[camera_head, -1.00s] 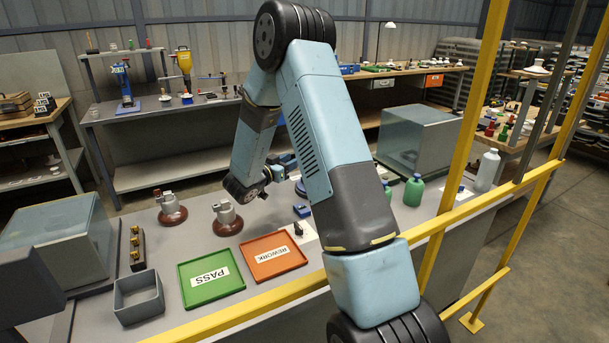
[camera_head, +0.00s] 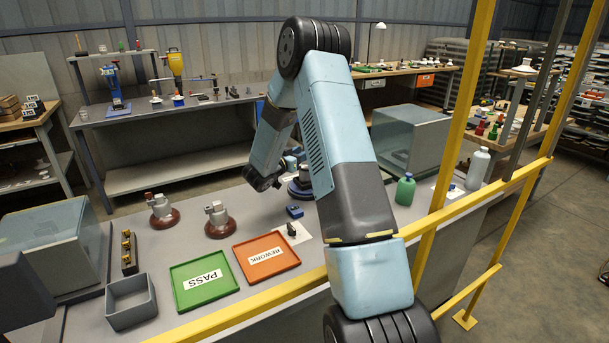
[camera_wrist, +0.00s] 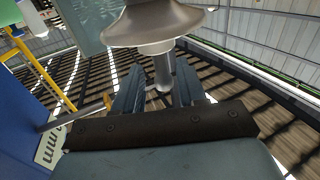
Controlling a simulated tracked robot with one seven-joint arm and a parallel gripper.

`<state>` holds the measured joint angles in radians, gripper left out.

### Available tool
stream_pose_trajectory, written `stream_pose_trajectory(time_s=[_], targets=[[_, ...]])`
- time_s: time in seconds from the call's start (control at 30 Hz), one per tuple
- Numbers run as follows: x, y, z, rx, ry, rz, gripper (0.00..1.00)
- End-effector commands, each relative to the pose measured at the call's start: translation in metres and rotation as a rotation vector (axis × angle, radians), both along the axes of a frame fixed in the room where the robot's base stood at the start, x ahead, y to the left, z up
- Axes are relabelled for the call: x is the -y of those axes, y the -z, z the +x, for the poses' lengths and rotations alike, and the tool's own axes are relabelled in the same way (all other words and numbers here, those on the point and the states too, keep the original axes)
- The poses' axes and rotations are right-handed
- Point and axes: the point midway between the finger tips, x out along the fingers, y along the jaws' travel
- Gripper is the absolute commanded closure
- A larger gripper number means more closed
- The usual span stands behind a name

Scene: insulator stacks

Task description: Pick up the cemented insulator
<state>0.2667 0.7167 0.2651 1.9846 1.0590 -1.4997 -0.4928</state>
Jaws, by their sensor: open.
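In the wrist view, an insulator with a grey-brown disc (camera_wrist: 155,24) fills the top of the picture. Its metal pin (camera_wrist: 163,76) points down toward my gripper (camera_wrist: 159,70). My gripper is open, with one blue-grey finger on each side of the pin; I cannot tell if either touches it. Two brown insulators with grey metal caps, a left one (camera_head: 161,213) and a right one (camera_head: 219,222), stand on the bench, clear of my arm.
A green PASS tray (camera_head: 205,279), an orange REWORK tray (camera_head: 266,257) and an open grey bin (camera_head: 131,301) lie along the bench front. A small blue block (camera_head: 294,211) lies near the arm. A green bottle (camera_head: 405,190) and yellow rail (camera_head: 455,205) are at right.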

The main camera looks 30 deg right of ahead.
Motion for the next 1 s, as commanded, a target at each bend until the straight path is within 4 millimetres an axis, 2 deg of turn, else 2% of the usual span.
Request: stream_pose_trajectory(time_s=[0.23, 0.57, 1.0], targets=[[0.026, 0.002, 0.013, 0.001, 0.002, 0.0, 0.59], [0.03, 0.002, 0.015, 0.0, 0.0, 0.0, 0.59], [0.029, 0.002, 0.015, 0.0, -0.001, 0.0, 1.0]])
